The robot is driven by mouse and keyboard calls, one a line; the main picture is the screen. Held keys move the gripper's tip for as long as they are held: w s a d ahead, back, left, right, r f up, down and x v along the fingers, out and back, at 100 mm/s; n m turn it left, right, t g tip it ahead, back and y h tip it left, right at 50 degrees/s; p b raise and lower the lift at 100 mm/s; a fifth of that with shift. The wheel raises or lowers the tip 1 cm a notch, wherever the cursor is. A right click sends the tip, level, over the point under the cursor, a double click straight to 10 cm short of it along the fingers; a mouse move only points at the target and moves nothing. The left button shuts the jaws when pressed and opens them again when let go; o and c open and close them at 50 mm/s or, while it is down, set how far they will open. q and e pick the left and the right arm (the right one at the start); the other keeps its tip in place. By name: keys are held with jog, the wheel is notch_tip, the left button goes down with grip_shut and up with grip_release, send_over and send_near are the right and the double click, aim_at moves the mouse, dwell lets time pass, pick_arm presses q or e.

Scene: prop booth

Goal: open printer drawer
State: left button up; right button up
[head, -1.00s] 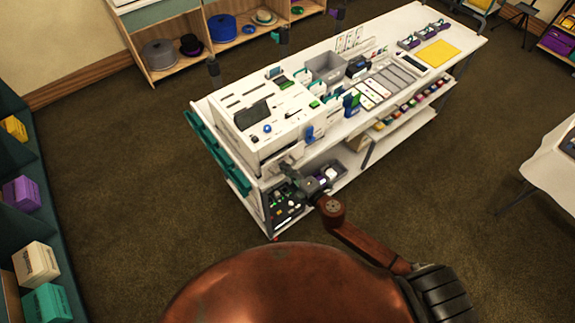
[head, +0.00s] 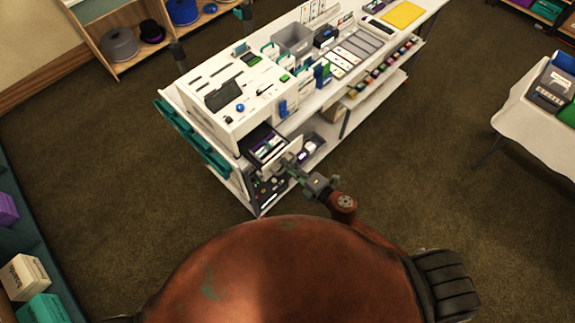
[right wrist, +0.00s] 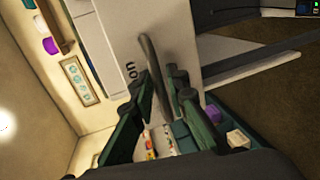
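The white printer (head: 222,108) stands on the near left end of the long white bench. Its drawer (head: 268,147) stands out from the front, with dark insides and small white and purple items showing. My right gripper (head: 292,168) is at the drawer's front. In the right wrist view, the dark bar handle (right wrist: 151,60) stands out against the white drawer front (right wrist: 178,42). It lies between the two dark green fingers (right wrist: 160,85), which look closed around it; the exact contact is hard to see. My left gripper is not in view.
The bench (head: 345,95) also holds a grey bin (head: 292,40) and rows of small goods. A white table (head: 535,125) stands at the right. Carpet in front is clear.

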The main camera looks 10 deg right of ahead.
jog(key=shift+s, duration=0.1)
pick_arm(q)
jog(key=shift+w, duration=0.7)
pick_arm(e)
jog(key=v, duration=1.2)
